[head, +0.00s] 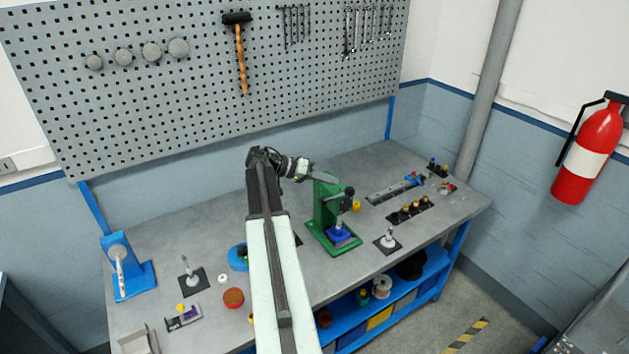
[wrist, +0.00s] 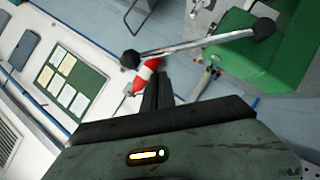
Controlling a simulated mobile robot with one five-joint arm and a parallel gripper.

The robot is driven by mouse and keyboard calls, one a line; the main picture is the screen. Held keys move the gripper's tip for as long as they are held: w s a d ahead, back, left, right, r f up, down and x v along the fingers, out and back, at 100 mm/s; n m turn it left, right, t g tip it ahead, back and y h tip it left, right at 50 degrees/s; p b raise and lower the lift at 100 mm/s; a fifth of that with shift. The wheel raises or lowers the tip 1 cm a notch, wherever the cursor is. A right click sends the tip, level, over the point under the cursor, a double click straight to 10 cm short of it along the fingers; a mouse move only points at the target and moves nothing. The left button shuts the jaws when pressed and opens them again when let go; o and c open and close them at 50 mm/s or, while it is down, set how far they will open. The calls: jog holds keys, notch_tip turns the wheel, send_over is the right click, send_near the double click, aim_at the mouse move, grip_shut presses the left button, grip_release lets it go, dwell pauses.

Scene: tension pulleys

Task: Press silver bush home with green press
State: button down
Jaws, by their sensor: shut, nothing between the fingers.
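The green press (head: 325,207) stands on the bench, with a blue fixture (head: 342,236) at its base. A small silver piece shows above the fixture; I cannot tell whether it is the silver bush or how deep it sits. In the wrist view the press body (wrist: 275,60) fills the upper right. Its silver lever bar (wrist: 195,46), with black ball ends, crosses just past my fingertips. My gripper (wrist: 157,77) is shut and empty. In the head view my gripper (head: 318,177) is at the press's top. I cannot tell whether it touches the bar.
A blue press (head: 118,268) stands at the bench's left end. Black pads with silver posts lie left (head: 190,281) and right (head: 388,241) of the green press. A rack of brass-coloured parts (head: 408,210) is farther right. The pegboard (head: 200,90) rises behind.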

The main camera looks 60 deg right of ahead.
jog(key=shift+s+a+f+b, duration=0.2)
jog(key=shift+s+f+b, duration=0.05)
jog(key=shift+s+f, duration=0.2)
jog(key=shift+s+a+f+b, duration=0.15)
jog(key=shift+s+f+b, duration=0.05)
jog(key=shift+s+f, duration=0.25)
